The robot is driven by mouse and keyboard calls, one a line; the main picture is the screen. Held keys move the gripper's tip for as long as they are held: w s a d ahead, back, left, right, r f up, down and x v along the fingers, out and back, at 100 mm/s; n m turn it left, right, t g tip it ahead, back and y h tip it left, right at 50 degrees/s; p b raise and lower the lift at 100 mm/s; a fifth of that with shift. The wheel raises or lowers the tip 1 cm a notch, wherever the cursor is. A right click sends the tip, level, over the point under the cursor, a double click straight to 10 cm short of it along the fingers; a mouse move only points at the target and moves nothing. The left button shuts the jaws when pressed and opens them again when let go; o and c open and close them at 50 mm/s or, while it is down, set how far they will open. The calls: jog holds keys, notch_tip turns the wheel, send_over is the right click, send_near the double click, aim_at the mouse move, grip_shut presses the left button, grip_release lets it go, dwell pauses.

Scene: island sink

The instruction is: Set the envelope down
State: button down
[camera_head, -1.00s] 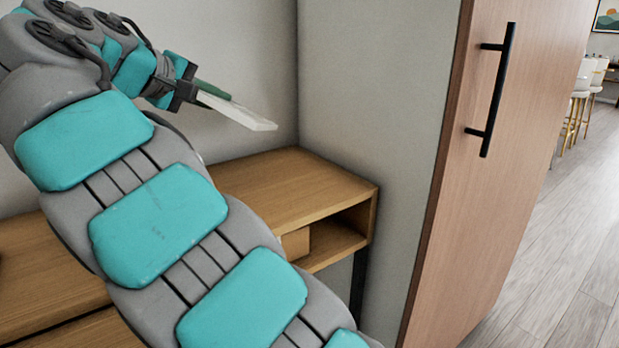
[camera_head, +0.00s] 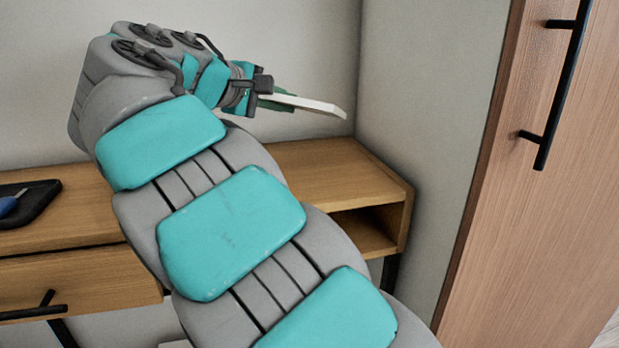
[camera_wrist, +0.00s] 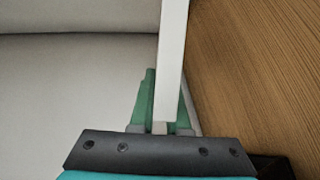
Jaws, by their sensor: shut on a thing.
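The envelope (camera_head: 318,106) is a thin white slab, seen almost edge-on. My gripper (camera_head: 285,99) is shut on its near end and holds it above the right part of the wooden desk (camera_head: 330,173), with the envelope's free end pointing right toward the cabinet side. In the wrist view the envelope (camera_wrist: 172,70) runs straight out from my gripper (camera_wrist: 162,122) as a narrow white strip. The wood surface (camera_wrist: 260,65) fills the right of that view.
A tall wood-fronted cabinet (camera_head: 560,190) with a black handle (camera_head: 562,85) stands at the right. A black tray (camera_head: 30,203) with a blue-handled tool (camera_head: 10,203) lies on the desk's left. An open cubby (camera_head: 365,232) is under the right desktop, whose visible top is clear.

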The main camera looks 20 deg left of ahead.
notch_tip(320, 180, down, 5)
jog(key=b, duration=0.4)
jog(key=shift+f, duration=0.1)
jog(key=shift+f+b, duration=1.05)
jog(key=shift+f, duration=0.25)
jog(key=c, duration=1.1)
grip_release()
jog(key=shift+o, duration=0.2)
jog(key=shift+s+r, duration=0.1)
jog(key=p+v, duration=0.2)
jog(key=v, duration=0.4)
jog(key=shift+r+p, duration=0.15)
jog(key=shift+p, duration=0.2)
jog(key=shift+s+a+r, duration=0.1)
jog(key=shift+s+a, duration=0.25)
jog(key=shift+s, duration=0.45)
